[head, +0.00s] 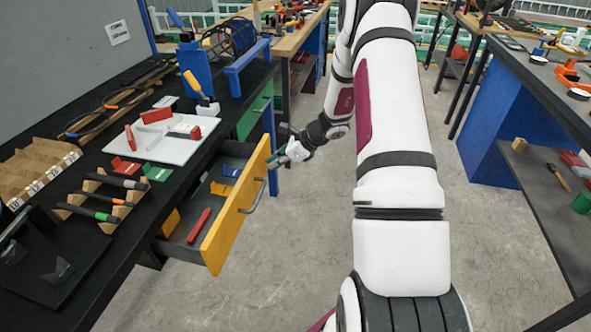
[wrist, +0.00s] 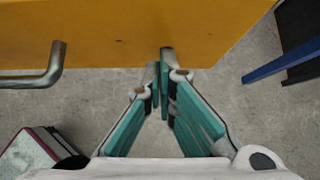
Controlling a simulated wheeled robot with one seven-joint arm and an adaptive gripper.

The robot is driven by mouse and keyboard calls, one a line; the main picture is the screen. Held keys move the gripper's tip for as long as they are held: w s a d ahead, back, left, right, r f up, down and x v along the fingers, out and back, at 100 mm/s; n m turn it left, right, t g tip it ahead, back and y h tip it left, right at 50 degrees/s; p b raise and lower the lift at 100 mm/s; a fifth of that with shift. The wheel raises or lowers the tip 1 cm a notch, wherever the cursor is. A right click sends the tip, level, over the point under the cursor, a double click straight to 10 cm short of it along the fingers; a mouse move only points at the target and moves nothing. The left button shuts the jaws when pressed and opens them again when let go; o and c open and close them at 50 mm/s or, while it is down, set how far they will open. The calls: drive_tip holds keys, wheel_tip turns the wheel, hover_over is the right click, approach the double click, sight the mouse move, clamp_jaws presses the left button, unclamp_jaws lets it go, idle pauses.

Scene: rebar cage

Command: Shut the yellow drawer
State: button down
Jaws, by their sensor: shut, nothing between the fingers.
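The yellow drawer (head: 238,206) stands pulled out from under the black workbench at the left in the head view. Its yellow front has a grey metal bar handle (head: 258,194). The open drawer holds a red item, a yellow item and a blue item. In the wrist view the yellow front (wrist: 130,30) fills the top, with the handle (wrist: 45,68) at the left. My gripper (head: 274,160) is shut and empty at the far end of the drawer front, right of the handle in the wrist view (wrist: 162,75). I cannot tell whether the fingertips touch the front.
The black workbench (head: 110,225) carries a white tray (head: 165,135), screwdrivers on a rack and cardboard bins. A green drawer (head: 254,115) sits beyond the yellow one. A blue table leg (head: 271,150) stands near my gripper. The grey floor in front is clear.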

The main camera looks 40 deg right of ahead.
drive_tip(key=w+a+b, duration=0.1)
drive_tip(key=w+a, duration=0.1)
drive_tip(key=w, duration=0.1)
drive_tip(key=w+a+b, duration=0.1)
drive_tip(key=w+a, duration=0.2)
drive_tip(key=w, duration=0.1)
drive_tip(key=w+a+b, duration=0.1)
drive_tip(key=w+a, duration=0.2)
drive_tip(key=w, duration=0.1)
drive_tip(key=shift+a, duration=0.25)
drive_tip(key=shift+w+a, duration=0.1)
drive_tip(key=shift+a, duration=0.1)
